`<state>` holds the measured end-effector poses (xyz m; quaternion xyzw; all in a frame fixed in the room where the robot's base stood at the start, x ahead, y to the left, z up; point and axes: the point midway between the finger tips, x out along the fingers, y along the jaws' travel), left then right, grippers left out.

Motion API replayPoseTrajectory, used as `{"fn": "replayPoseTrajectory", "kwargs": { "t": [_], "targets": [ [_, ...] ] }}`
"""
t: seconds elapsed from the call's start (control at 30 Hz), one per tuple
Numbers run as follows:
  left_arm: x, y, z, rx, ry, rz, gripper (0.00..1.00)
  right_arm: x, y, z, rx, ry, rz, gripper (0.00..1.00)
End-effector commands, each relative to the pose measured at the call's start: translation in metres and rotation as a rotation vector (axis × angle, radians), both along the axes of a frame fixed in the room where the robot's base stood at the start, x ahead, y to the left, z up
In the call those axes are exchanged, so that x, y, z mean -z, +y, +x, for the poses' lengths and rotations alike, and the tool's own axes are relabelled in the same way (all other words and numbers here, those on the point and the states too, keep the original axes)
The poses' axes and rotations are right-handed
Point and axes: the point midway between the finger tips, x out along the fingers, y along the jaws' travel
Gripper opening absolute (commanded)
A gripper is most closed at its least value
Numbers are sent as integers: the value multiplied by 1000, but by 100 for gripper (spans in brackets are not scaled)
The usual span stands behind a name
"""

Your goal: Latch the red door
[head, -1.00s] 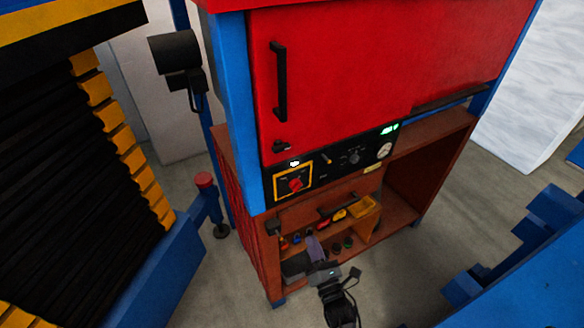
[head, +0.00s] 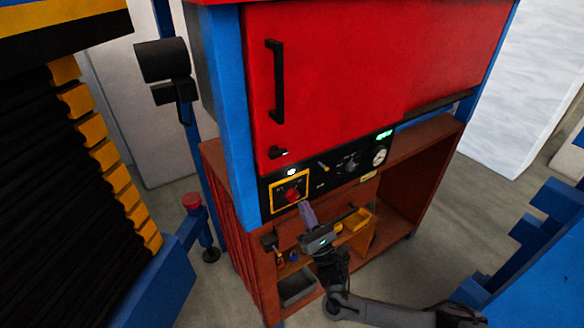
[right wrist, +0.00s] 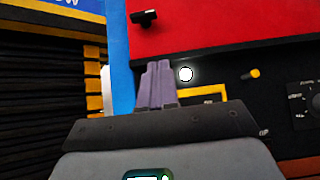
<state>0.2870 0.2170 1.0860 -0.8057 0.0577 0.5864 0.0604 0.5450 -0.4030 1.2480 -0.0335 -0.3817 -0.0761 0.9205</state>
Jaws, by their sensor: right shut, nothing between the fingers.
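The red door (head: 340,75) is on the front of the cabinet, with a long black vertical handle (head: 276,82). It looks closed against the frame. My left gripper is not in view.
The black control panel (head: 325,168) carries a red rotary switch on a yellow plate (head: 290,192), a white light and a gauge. Below is an open brown shelf (head: 410,190) with a yellow bin (head: 357,219). A dark striped rack (head: 70,190) stands at left; blue structure is at right.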

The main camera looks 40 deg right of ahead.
Motion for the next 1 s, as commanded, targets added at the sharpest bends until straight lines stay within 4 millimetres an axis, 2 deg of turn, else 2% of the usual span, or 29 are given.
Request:
{"fn": "replayPoseTrajectory", "kwargs": {
  "t": [0.27,0.8,1.0],
  "targets": [
    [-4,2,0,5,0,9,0,-10,-2,8,1,0,1,0],
    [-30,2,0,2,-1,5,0,-76,-12,72,-1,-1,2,0],
    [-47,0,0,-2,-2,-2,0,-101,-11,70,-1,1,1,0]
  ]
}}
